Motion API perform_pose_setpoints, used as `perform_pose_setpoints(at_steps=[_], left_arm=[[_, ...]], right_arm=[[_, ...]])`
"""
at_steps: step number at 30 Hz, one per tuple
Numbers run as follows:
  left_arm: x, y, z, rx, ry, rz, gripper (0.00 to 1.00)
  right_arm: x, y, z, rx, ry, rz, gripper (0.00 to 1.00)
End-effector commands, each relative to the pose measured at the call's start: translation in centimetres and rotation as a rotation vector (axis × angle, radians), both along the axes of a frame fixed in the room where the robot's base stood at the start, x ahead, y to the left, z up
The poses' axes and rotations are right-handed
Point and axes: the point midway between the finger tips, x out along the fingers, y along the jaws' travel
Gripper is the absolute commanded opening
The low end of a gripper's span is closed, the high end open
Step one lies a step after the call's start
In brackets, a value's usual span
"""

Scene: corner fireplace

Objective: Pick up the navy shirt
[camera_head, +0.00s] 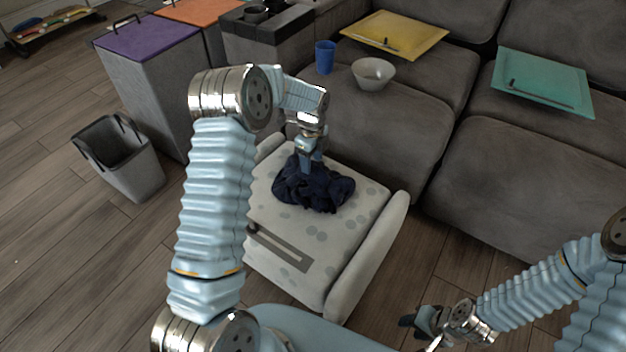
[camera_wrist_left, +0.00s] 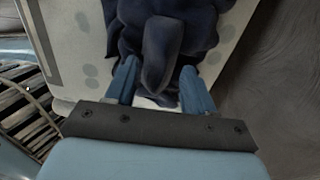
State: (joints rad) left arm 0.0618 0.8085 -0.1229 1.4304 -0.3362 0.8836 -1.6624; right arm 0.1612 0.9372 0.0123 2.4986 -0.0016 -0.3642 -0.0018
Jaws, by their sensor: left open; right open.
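The navy shirt (camera_head: 322,190) lies in a crumpled heap on the pale spotted ottoman (camera_head: 345,253), near its far side. My left gripper (camera_head: 305,160) reaches down from above onto the shirt's upper left part. In the left wrist view the left gripper (camera_wrist_left: 160,92) is open, and a fold of the shirt (camera_wrist_left: 165,45) lies between its two blue fingers. I cannot tell whether the fingers touch the cloth. My right gripper (camera_head: 422,330) is low at the bottom of the head view, open and well away from the shirt.
A grey sofa (camera_head: 535,170) stands behind and to the right, with a blue cup (camera_head: 325,57), a bowl (camera_head: 373,73), a yellow tray (camera_head: 420,35) and a teal tray (camera_head: 520,75) on it. Grey bins (camera_head: 150,90) stand at left. A strip with a handle (camera_head: 278,247) lies on the ottoman.

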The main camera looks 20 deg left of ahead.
Motion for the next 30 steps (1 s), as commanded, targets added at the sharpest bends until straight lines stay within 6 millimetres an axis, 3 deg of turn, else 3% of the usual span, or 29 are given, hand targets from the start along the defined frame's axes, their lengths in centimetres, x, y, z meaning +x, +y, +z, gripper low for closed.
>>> perform_pose_setpoints(at_steps=[4, 11, 22, 30], left_arm=[[0.0, 0.0, -1.8, -0.001, 0.0, 0.0, 0.53], [0.0, 0.0, -2.0, 0.0, -0.001, 0.0, 0.53], [0.0, 0.0, -2.0, 0.0, -0.001, 0.0, 0.0], [0.1, 0.0, -1.9, 0.0, -0.002, 0.0, 0.0]], right_arm=[[0.0, 0.0, 0.0, 0.0, 0.0, 0.0, 0.43], [0.0, 0.0, 0.0, 0.0, 0.0, 0.0, 0.43], [0.0, 0.0, 0.0, 0.0, 0.0, 0.0, 0.43], [0.0, 0.0, 0.0, 0.0, 0.0, 0.0, 0.43]])
